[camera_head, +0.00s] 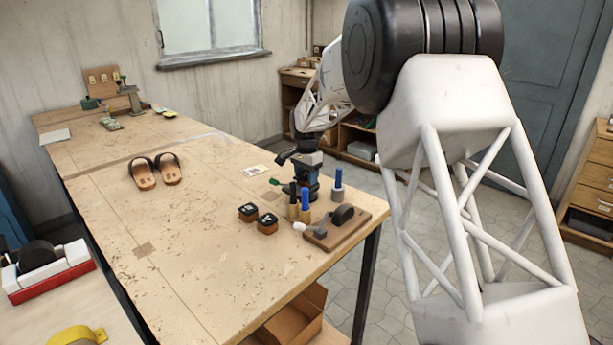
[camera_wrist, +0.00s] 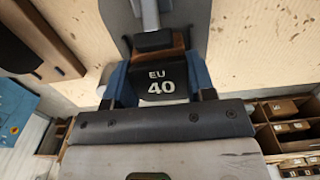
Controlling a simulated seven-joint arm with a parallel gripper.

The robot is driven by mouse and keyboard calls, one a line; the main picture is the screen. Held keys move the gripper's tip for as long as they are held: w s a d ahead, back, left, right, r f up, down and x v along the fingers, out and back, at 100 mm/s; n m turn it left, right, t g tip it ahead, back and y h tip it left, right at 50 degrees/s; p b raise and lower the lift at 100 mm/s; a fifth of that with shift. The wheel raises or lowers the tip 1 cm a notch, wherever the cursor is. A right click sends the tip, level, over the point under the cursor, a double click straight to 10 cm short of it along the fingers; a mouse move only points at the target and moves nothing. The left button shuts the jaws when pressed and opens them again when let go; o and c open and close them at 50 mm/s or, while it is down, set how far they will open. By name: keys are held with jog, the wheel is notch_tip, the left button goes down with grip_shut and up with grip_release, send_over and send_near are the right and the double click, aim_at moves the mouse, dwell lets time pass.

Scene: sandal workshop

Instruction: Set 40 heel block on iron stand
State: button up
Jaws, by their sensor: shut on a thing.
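In the wrist view my gripper (camera_wrist: 158,92) is shut on the 40 heel block (camera_wrist: 162,82). The block has a black face marked "EU 40" in white and a brown side. A dark grey form with a light upright part, seemingly the iron stand (camera_wrist: 193,15), shows just beyond the block; I cannot tell whether they touch. In the head view my gripper (camera_head: 306,172) is low over the right part of the workbench. The held block cannot be made out there, and my gripper and tools hide much of that spot.
Two dark-topped blocks (camera_head: 257,218) sit left of my gripper on the workbench (camera_head: 190,240). Upright blue- and black-handled tools (camera_head: 305,208) and a wooden board (camera_head: 350,230) stand close in front. A pair of sandals (camera_head: 155,172) lies farther left. The bench's left front is clear.

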jog(key=o, duration=1.4)
jog(key=shift+r, duration=0.1)
jog(key=shift+r, duration=3.35)
